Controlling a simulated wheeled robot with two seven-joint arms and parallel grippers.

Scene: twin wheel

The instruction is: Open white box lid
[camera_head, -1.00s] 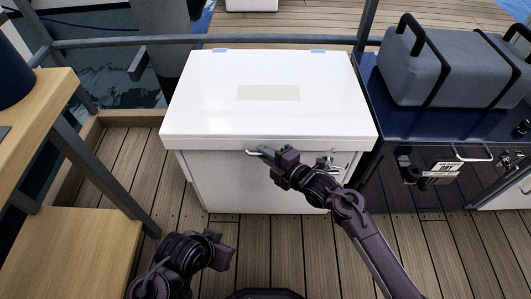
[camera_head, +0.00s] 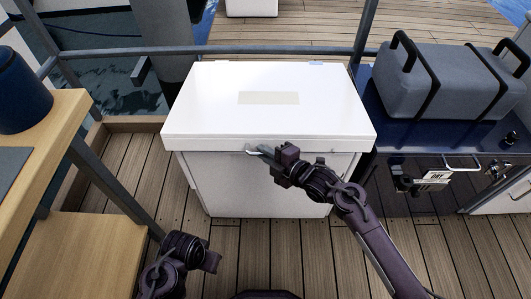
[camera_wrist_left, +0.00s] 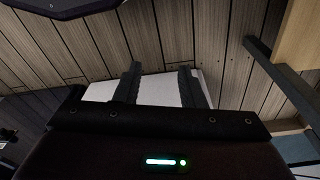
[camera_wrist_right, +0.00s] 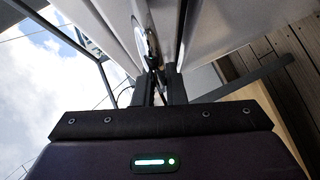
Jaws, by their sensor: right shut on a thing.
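The white box (camera_head: 252,190) stands on the deck in the middle of the head view. Its white lid (camera_head: 240,120) lies nearly flat, with a pale label on top; I cannot tell how wide any gap under its front edge is. My right gripper (camera_head: 264,152) is at the lid's front edge, shut on the metal handle (camera_head: 250,152). In the right wrist view the fingertips (camera_wrist_right: 160,78) are close together beside white panels; the grip itself is partly hidden. My left gripper (camera_wrist_left: 160,75) is open and empty, with a white surface beyond its fingers.
A wooden table (camera_head: 50,125) with a dark blue container (camera_head: 22,95) stands at the left. A dark cabinet (camera_head: 430,135) bearing a grey case (camera_head: 440,80) stands close on the right. A grey rail (camera_head: 255,52) runs behind the box. Deck planks (camera_head: 250,245) in front are clear.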

